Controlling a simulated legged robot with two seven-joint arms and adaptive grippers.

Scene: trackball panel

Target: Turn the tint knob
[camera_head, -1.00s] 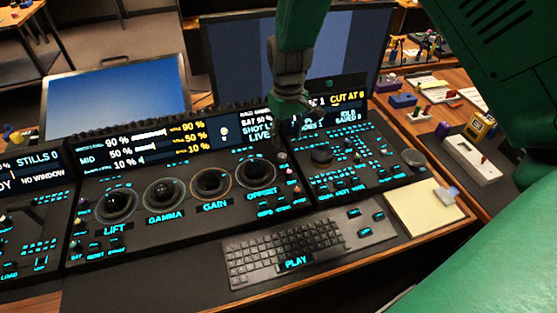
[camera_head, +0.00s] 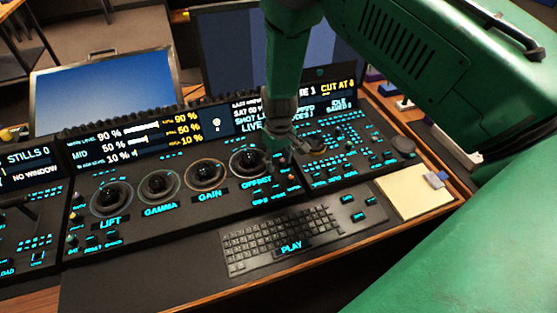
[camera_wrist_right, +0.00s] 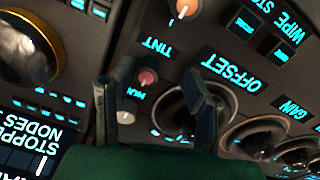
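The tint knob (camera_wrist_right: 147,77) is a small pink-topped knob beside its upside-down TINT label (camera_wrist_right: 155,47) in the right wrist view. My right gripper (camera_wrist_right: 150,82) is open, with one finger on each side of the knob and space left between them. I cannot tell how far the fingertips are above the panel. In the head view my right gripper (camera_head: 281,138) is over the panel just right of the OFFSET trackball (camera_head: 249,160), and it partly hides the small knobs there. My left gripper is not in view.
A knob with an orange top (camera_wrist_right: 183,10) and a pale-topped knob (camera_wrist_right: 127,112) flank the tint knob. A keyboard (camera_head: 280,240) and yellow notepad (camera_head: 414,190) are at the front.

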